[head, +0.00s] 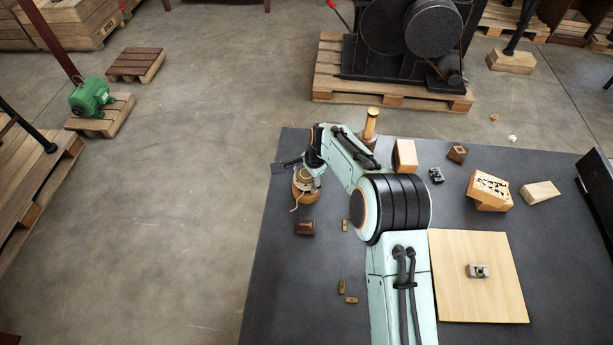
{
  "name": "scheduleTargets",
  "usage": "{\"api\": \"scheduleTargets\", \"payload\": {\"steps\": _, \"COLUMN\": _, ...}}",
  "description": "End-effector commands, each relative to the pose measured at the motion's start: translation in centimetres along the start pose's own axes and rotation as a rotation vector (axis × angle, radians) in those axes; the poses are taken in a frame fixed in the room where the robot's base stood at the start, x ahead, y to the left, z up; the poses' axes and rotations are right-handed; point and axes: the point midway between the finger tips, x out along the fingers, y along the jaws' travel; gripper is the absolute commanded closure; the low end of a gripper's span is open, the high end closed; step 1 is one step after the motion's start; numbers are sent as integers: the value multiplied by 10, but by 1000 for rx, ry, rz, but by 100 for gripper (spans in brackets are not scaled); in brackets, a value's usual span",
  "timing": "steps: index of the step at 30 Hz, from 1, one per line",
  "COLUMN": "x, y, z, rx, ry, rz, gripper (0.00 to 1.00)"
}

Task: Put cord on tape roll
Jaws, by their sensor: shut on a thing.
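The pale cord (300,186) shows at the left end of my arm, with a loose strand hanging at its lower left. The tape roll (308,196), a tan-brown ring, is on the dark table directly below the cord. My gripper (304,176) is over the tape roll and shut on the cord; its fingers are small and partly hidden. The cord overlaps the roll's top in this view, and I cannot tell whether it rests on the roll or is held just above it.
A dark brown block (305,228) stands just below the tape roll. Small wooden pieces (347,292) lie nearer. A brass-coloured cylinder (370,124) stands behind my arm. A light board (480,300) lies at right with a small metal object (478,271) on it. The table's left front is clear.

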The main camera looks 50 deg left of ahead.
Motion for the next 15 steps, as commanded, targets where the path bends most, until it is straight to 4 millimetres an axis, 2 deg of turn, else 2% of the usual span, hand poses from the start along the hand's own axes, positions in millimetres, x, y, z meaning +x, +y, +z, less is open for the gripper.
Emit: {"api": "scheduleTargets", "payload": {"steps": 15, "x": 10, "y": 3, "z": 0, "rx": 0, "ry": 1, "rz": -2, "gripper": 76}}
